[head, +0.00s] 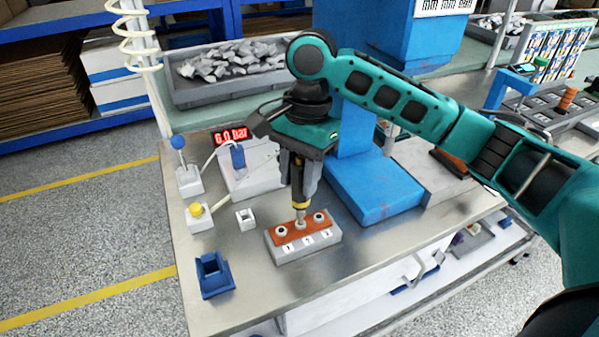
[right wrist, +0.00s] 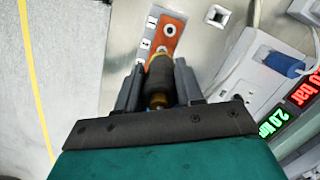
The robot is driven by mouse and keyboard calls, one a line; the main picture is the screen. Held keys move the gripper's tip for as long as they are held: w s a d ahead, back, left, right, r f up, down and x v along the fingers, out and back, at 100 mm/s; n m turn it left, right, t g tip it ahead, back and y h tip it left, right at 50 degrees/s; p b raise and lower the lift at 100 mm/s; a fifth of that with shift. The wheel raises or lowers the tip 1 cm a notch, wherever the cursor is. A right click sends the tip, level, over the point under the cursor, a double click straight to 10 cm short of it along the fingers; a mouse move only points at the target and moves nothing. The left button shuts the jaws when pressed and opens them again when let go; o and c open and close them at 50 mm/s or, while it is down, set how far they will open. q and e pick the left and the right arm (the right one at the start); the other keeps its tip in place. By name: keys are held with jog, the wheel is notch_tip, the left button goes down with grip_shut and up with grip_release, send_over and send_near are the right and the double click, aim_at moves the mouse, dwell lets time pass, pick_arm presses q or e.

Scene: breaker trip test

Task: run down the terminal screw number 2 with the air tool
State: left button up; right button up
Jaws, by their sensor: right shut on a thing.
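The terminal block (head: 305,248) is a grey base with an orange top strip and labels 1, 2 and 3. It sits on the metal bench. My right gripper (head: 299,190) is shut on the air tool (head: 300,206), a dark body with a yellow ring and a thin tip. The tool points down over the middle screw position, number 2; I cannot tell whether the tip touches the screw. The outer positions show as round light rings with dark centres. In the right wrist view, the tool (right wrist: 159,78) is between the fingers and covers part of the block (right wrist: 166,38). My left gripper is not in view.
A blue holder (head: 213,276), a small white square socket (head: 245,219), a yellow button box (head: 198,215) and a blue-knob lever (head: 188,178) stand left of the block. A red display (head: 231,135) reads 6.0 bar. A blue press-like stand (head: 375,190) is close behind right.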

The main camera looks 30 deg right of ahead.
dwell(0.3)
jog(key=shift+r, duration=3.5)
